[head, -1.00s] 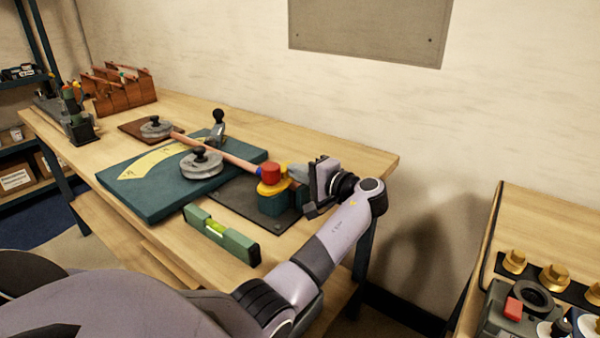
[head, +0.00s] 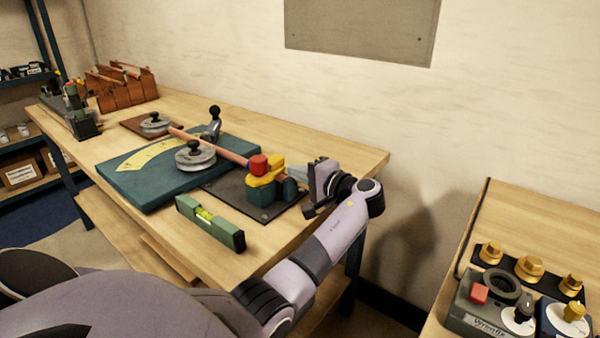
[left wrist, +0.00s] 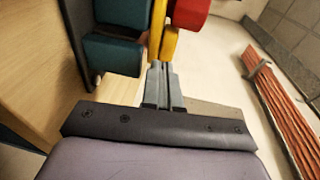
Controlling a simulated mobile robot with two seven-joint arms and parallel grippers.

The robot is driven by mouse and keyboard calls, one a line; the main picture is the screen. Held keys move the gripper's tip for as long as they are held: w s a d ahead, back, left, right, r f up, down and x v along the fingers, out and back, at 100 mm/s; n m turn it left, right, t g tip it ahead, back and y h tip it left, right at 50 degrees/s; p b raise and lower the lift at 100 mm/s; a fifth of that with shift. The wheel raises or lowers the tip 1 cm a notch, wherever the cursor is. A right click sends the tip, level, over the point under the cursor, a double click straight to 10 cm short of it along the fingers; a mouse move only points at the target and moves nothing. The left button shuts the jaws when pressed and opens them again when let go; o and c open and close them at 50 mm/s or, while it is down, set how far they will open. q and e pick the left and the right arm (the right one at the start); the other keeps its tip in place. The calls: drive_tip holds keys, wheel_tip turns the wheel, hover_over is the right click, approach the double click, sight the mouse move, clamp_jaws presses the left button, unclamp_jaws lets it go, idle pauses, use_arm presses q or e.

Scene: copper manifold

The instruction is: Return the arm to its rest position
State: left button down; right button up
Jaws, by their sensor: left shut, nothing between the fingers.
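My left arm (head: 335,238) reaches over the front right of the wooden bench. Its gripper (head: 296,170) is just right of a clamp with a red knob (head: 258,164) and a yellow handle (head: 266,178). The gripper is shut and empty. In the left wrist view its two fingers (left wrist: 162,68) lie together, and the yellow part (left wrist: 168,42) and red part (left wrist: 190,12) show just beyond the tips. I cannot tell whether they touch. My right gripper is out of view.
A copper pipe (head: 222,150) runs from the clamp over a teal bending board (head: 130,190). A green level (head: 210,222) lies at the bench's front edge. A second table (head: 525,215) with brass fittings (head: 529,267) stands at right. A gap separates the two.

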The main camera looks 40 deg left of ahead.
use_arm(q)
drive_tip(key=w+d+r+b, duration=0.1)
drive_tip(key=d+b, duration=0.1)
drive_tip(key=d, duration=0.8)
drive_tip(key=shift+w, duration=0.15)
